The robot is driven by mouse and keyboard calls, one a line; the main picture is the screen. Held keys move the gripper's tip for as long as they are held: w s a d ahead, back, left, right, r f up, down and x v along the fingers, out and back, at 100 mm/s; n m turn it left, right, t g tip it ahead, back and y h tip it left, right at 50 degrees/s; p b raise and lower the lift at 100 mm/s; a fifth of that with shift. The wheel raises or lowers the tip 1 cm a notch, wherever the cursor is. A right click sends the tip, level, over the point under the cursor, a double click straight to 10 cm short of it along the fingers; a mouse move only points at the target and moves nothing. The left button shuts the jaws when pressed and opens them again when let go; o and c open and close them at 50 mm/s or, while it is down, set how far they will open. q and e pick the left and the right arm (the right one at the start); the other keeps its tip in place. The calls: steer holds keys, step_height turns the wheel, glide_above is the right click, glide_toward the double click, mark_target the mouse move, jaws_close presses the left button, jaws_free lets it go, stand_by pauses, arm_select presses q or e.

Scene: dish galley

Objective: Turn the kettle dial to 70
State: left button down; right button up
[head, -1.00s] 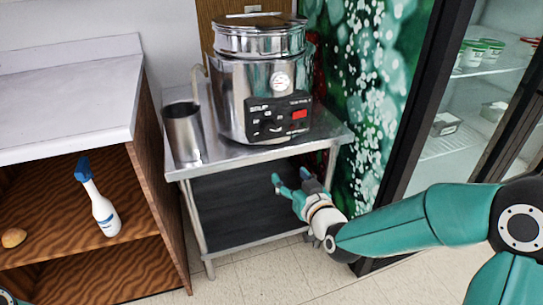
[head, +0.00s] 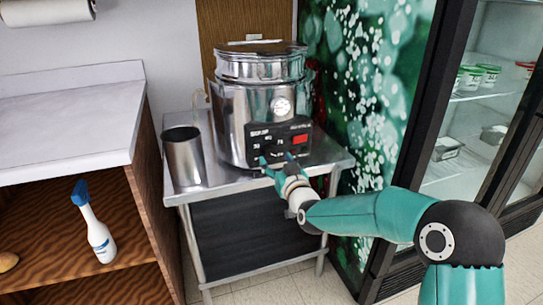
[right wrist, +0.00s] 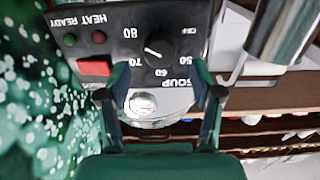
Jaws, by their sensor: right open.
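The steel kettle (head: 230,118) stands on a metal stand, its black control panel (head: 302,126) facing me. In the right wrist view, upside down, the black dial (right wrist: 160,46) has a white pointer mark, with OFF, 50, 60, 70 and 80 around it. The mark lies on the side of 70 and 80; I cannot tell its exact setting. My right gripper (head: 277,164) is open in front of the panel's lower part; it also shows in the right wrist view (right wrist: 160,92), its fingers spread either side of the dial, apparently not touching it. My left gripper is out of view.
A steel cylinder (head: 184,160) stands left of the kettle on the steel stand (head: 215,187). A wooden shelf unit with a spray bottle (head: 98,238) is at left. A glass-door fridge (head: 478,120) is at right. The stand's lower shelf (head: 250,235) is clear.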

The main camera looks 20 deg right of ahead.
mark_target(271, 154)
steer(key=shift+w, duration=1.75)
steer(key=shift+a, duration=0.1)
steer(key=c, duration=1.1)
